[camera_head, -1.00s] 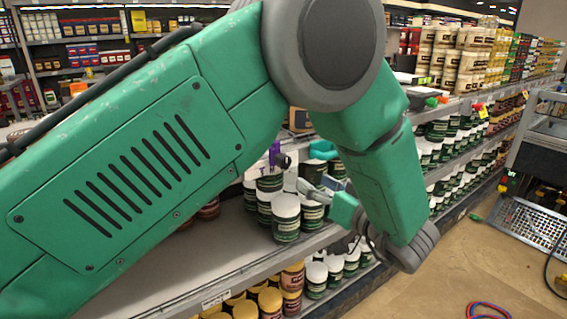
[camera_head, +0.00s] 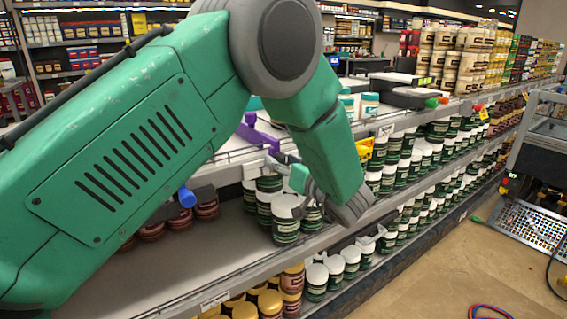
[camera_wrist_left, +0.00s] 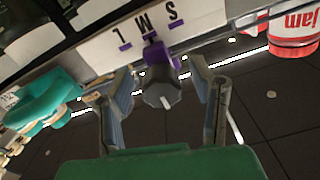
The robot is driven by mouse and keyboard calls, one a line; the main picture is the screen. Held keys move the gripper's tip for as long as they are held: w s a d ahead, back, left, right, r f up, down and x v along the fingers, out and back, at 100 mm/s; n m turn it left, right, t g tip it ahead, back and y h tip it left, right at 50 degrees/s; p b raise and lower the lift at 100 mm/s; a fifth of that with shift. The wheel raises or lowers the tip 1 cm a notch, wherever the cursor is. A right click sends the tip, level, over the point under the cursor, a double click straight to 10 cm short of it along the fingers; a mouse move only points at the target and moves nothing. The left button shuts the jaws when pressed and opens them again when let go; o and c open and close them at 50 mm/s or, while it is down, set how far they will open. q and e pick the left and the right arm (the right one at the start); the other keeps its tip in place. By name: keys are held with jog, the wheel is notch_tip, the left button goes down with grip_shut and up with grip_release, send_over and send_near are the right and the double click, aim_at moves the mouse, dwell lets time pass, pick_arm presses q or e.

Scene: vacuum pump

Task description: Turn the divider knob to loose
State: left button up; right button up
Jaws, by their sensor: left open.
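A purple knob (camera_wrist_left: 158,62) with a faceted grey end sticks out below a white label strip (camera_wrist_left: 150,34) in the left wrist view. The strip carries the letters S, M and L with purple marks, and the knob sits near the middle mark. My left gripper (camera_wrist_left: 163,82) is open, with one finger on each side of the knob; I cannot tell whether either touches it. In the head view, a purple divider (camera_head: 258,136) rises from the shelf edge, and my left gripper (camera_head: 284,164) is just in front of it, partly hidden by my arm. My right gripper is not in view.
A blue knob (camera_head: 186,197) is to the left. A yellow divider (camera_head: 364,149) is on the right. White-lidded jars (camera_head: 286,222) stand close below the gripper. A teal part (camera_wrist_left: 45,103) and a red jam jar (camera_wrist_left: 293,33) flank the fingers.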

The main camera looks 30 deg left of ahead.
pick_arm(q)
jog(key=shift+d, duration=0.1)
jog(key=shift+d, duration=0.1)
grip_shut()
jog(key=shift+n, duration=0.4)
jog(key=n, duration=0.3)
jog(key=shift+n, duration=0.3)
jog(key=n+b, duration=0.1)
jog(key=n, duration=0.2)
jog(key=shift+f+n, duration=0.1)
jog(key=shift+n, duration=0.2)
jog(key=n+b, duration=0.2)
jog(key=n, duration=0.1)
jog(key=shift+n, duration=0.3)
jog(key=shift+n+b, duration=1.05)
jog(key=shift+n, duration=0.85)
